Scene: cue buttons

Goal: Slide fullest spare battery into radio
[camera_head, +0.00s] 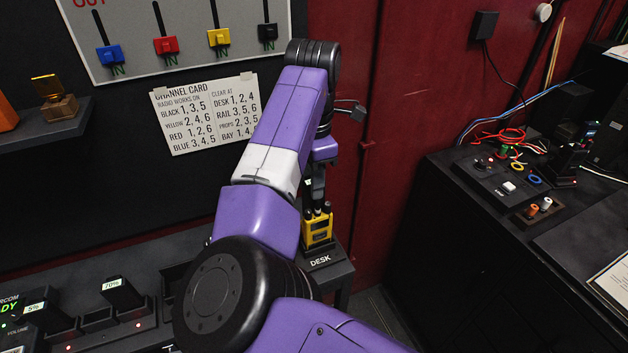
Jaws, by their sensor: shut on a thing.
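A yellow radio (318,231) stands upright in a dark holder marked DESK (322,262), right of the picture's middle. My gripper (317,192) is just above the radio, mostly hidden behind my arm. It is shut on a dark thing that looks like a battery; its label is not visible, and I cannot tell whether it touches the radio. A spare battery reading 70% (121,297) stands in the charger (98,325) at the lower left. Another reading 5% (33,318) is at the far left. My arm hides the charger's right part.
A channel card (203,114) hangs on the dark wall below a board with colored sliders (165,45). A black desk at the right holds a switch box (500,180) and cables. A shelf (45,125) with small items juts out at the left.

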